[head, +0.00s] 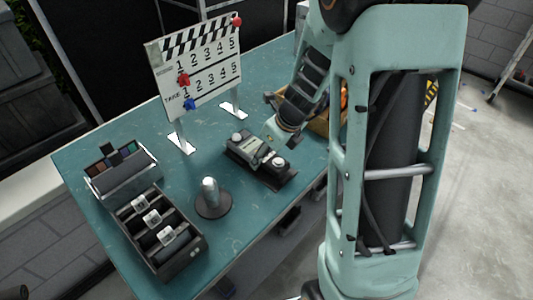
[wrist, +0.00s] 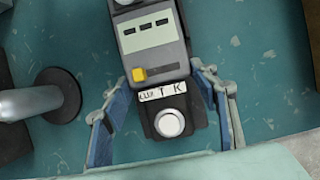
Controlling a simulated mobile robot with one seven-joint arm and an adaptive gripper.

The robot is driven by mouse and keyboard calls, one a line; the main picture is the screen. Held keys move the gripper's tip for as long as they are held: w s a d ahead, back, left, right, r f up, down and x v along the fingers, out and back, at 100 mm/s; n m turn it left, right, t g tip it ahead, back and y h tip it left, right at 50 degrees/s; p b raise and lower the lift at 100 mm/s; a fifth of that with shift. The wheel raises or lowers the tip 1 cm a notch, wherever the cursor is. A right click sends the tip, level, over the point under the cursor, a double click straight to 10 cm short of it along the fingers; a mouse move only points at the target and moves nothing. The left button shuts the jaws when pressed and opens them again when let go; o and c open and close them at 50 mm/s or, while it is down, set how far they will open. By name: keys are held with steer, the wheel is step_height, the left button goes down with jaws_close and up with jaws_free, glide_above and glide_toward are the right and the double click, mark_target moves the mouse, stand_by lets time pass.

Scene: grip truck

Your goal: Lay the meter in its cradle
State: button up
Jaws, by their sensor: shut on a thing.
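The meter (head: 258,152) is a grey boxy device with a small display and a yellow button; it also shows in the wrist view (wrist: 150,42). My gripper (head: 268,137) reaches down over it. In the wrist view my gripper (wrist: 160,78) has one blue-padded finger on each side of the grey body and is shut on it. A dark base (head: 284,179), which looks like the cradle, lies under and around the meter. In the wrist view a dark end with a lettered label and a white round knob shows below the meter. I cannot tell whether the meter is seated.
A grey cylinder on a round dark foot (head: 213,204) stands left of the meter. A slotted dark box (head: 181,261) and a swatch box (head: 128,184) are at the left. A clapperboard (head: 196,68) stands behind. A wooden crate (head: 322,125) is partly hidden by my arm.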

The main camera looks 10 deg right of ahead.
steer(key=shift+f, duration=0.15)
steer(key=shift+f+b, duration=0.7)
steer(key=shift+f, duration=0.05)
steer(key=o, duration=1.5)
steer(key=v, duration=1.2)
